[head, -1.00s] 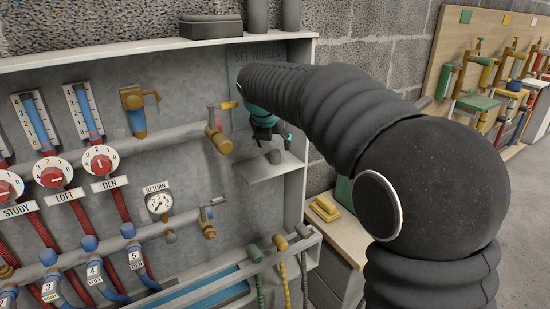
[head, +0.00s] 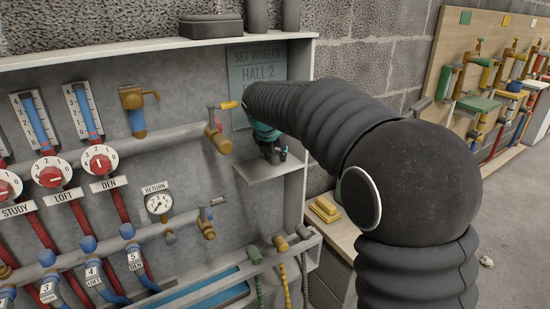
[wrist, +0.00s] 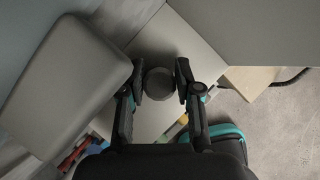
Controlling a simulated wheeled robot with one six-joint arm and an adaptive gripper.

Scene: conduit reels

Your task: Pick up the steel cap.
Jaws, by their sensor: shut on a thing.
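The steel cap (wrist: 159,84) is a round grey piece between the two black fingers of my gripper (wrist: 160,74) in the wrist view. My gripper is shut on it, with a finger on either side. In the head view my gripper (head: 274,155) is low over the small grey shelf (head: 262,171) at the right of the panel. There the fingers hide the cap, and I cannot tell whether it still touches the shelf.
The cabinet's right side wall (head: 294,190) is close on the right. Yellow blocks (head: 324,210) lie on a bench lower right.

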